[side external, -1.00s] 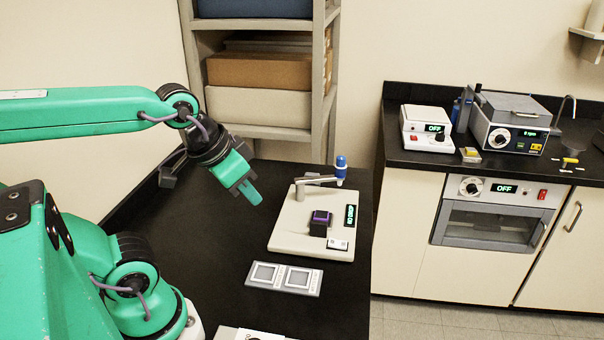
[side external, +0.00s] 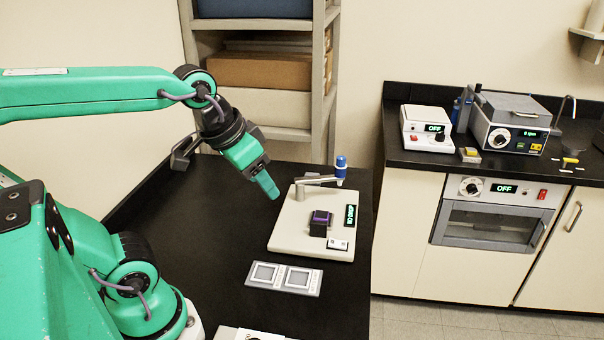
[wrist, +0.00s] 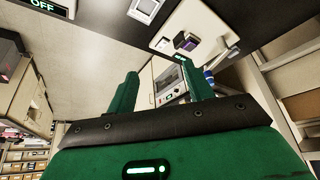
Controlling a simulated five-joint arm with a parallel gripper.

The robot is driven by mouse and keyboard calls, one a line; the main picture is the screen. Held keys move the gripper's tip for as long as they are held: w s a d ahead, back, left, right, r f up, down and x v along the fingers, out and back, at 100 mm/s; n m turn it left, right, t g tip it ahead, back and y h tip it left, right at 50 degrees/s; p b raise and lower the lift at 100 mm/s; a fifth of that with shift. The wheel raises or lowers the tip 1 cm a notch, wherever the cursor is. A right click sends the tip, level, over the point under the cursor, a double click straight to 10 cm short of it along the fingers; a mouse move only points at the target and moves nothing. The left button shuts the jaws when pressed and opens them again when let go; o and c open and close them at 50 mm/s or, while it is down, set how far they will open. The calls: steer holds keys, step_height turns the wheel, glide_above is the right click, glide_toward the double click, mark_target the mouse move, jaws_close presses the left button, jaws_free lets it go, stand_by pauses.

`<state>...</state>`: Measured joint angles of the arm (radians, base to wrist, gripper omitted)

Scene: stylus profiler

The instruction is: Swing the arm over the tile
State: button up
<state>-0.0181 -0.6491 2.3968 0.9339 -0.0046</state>
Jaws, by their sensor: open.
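The profiler, a pale base plate (side external: 285,235), stands on the black bench. A small purple tile (side external: 320,216) sits on a dark block near its middle. The grey swing arm (side external: 318,179) reaches along the back edge, apart from the tile, with a blue knob (side external: 341,161) at its right end. My gripper (side external: 268,187) is empty, just left of the plate and the swing arm, pointing down and right. In the wrist view my gripper (wrist: 160,74) shows two fingers apart; the tile (wrist: 186,41) lies beyond them, and the blue knob (wrist: 208,76) is partly hidden by the right finger.
A pad with two framed squares (side external: 284,277) lies in front of the profiler. A lit green display (side external: 349,216) stands at the plate's right side. A shelf (side external: 265,131) rises behind the bench. Bare black bench (side external: 215,225) lies left of the profiler.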

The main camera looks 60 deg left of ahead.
steer(key=w+a+r+n+g, duration=0.1)
steer(key=w+r, duration=0.1)
steer(key=w, duration=0.3)
steer(key=w+a+r, duration=0.2)
steer(key=w, duration=0.3)
steer(key=n+g, duration=0.3)
steer(key=g, duration=0.1)
glide_above(342, 157)
steer(key=f, duration=1.1)
steer(key=shift+s+d+f, duration=0.3)
steer(key=shift+f, duration=0.05)
steer(key=shift+w+a+f, duration=0.2)
steer(key=shift+a+f, duration=0.05)
steer(key=shift+f, duration=0.2)
steer(key=shift+f, duration=0.1)
steer(key=shift+f, duration=3.8)
steer(key=shift+c, duration=0.2)
